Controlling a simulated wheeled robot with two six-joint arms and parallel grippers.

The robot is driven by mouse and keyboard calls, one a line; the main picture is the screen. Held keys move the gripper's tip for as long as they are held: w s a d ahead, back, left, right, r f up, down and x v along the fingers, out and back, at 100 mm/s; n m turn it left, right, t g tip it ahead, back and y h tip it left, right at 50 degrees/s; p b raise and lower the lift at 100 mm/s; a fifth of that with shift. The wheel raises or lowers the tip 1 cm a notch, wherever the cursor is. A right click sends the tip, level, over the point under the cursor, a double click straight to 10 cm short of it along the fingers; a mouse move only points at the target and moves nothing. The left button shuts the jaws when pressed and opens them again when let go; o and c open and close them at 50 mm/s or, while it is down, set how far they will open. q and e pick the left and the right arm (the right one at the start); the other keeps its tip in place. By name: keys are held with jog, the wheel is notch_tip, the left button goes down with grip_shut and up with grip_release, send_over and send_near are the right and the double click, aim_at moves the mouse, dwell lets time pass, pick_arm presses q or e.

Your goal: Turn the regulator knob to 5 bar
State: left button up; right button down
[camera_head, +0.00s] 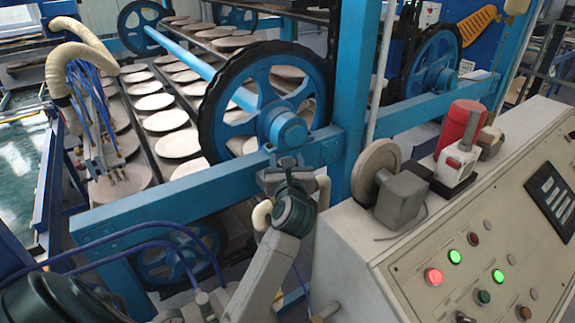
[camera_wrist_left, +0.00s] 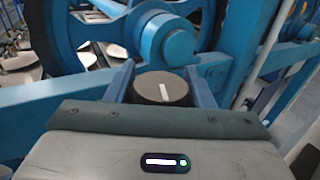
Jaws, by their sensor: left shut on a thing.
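The regulator knob (camera_wrist_left: 152,87) shows in the left wrist view as a round brown-grey disc with a white bar mark. The mark stands almost upright in that view, with its top leaning slightly left. My left gripper (camera_wrist_left: 164,86) has one blue-grey finger on each side of the knob and is shut on it. In the head view my left gripper (camera_head: 284,168) is at the blue frame beam, below the hub of the large wheel, and the knob is mostly hidden there. No pressure scale is readable. My right gripper is not in view.
A blue beam (camera_head: 155,207) and a large dark-rimmed wheel (camera_head: 240,118) stand close to my gripper. Plates (camera_head: 166,120) lie on racks behind.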

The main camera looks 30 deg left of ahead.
pick_arm(q)
jog(key=n+g+y+b, duration=0.2)
jog(key=y, duration=0.1)
jog(key=shift+s+a+f+n+g+b, duration=0.1)
jog(key=shift+f+n+g+b, duration=0.1)
jog(key=shift+n+g+b, duration=0.15)
jog(key=shift+s+r+n+g+y+b, duration=0.2)
jog(key=shift+n+g+y+b, duration=0.45)
jog(key=shift+g+b, duration=0.25)
jog(key=shift+a+g, duration=0.1)
jog(key=shift+g, duration=0.15)
jog(key=o, duration=1)
jog(key=shift+c, duration=0.2)
jog(key=shift+w, duration=0.1)
